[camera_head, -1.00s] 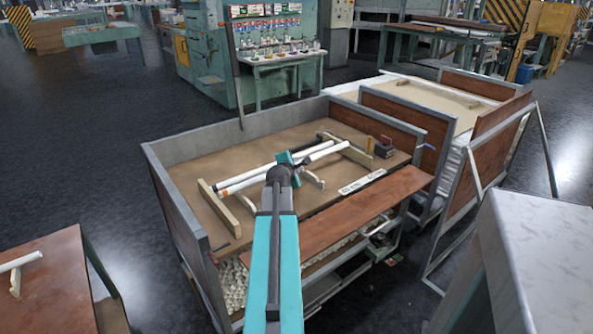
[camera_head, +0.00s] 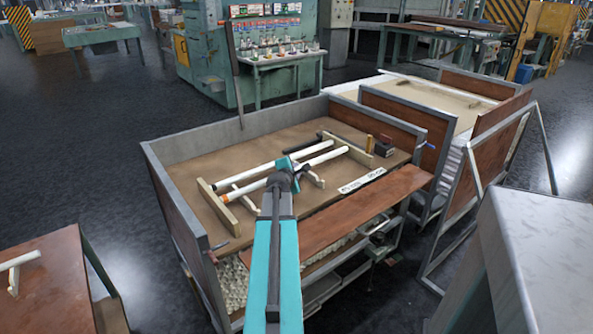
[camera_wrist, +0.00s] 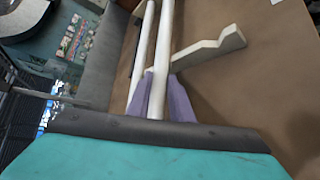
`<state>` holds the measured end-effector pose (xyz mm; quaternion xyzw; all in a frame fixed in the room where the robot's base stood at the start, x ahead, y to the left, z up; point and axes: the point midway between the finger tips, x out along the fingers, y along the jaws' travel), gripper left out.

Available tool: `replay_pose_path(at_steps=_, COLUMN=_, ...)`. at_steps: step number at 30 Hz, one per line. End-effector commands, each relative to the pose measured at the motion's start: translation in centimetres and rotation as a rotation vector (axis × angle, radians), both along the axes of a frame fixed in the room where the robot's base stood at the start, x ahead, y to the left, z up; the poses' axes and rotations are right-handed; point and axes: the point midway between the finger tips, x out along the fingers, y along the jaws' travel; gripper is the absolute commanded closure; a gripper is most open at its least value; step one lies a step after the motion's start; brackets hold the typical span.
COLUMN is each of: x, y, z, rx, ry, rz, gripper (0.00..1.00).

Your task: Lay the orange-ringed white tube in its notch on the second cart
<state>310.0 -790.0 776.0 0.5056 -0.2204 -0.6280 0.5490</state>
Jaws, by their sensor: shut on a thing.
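The orange-ringed white tube (camera_head: 250,189) is in my gripper (camera_head: 284,178), over the cart's brown top; its orange ring shows near its left end. In the wrist view my purple fingers (camera_wrist: 166,98) are closed on either side of this tube (camera_wrist: 163,45). The tube's left end is at the left notched wooden support (camera_head: 218,207), and its right end is near the right support (camera_head: 347,146). I cannot tell whether it rests in a notch. A second white tube (camera_head: 240,177) lies roughly parallel just behind it.
The cart (camera_head: 190,163) has raised grey walls at its left and back. A white label strip (camera_head: 362,181) lies along its front edge. Small dark and yellow items (camera_head: 383,146) sit at the right. Another cart (camera_head: 35,262) with a white tube (camera_head: 20,260) stands at lower left.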

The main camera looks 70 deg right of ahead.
Motion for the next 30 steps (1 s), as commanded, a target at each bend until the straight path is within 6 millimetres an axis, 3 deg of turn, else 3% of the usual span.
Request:
replay_pose_path(at_steps=7, x=0.0, y=0.0, z=-0.3, rx=0.0, ry=0.0, rz=0.0, gripper=1.0)
replay_pose_path(at_steps=8, x=0.0, y=0.0, z=-0.3, rx=0.0, ry=0.0, rz=0.0, gripper=0.77)
replay_pose_path(at_steps=11, x=0.0, y=0.0, z=-0.3, rx=0.0, ry=0.0, rz=0.0, gripper=0.62)
replay_pose_path(at_steps=21, x=-0.1, y=0.0, z=-0.2, rx=0.0, ry=-0.001, rz=0.0, gripper=0.62)
replay_pose_path(at_steps=30, x=-0.2, y=0.5, z=1.1, rx=0.001, ry=-0.001, rz=-0.001, gripper=0.62)
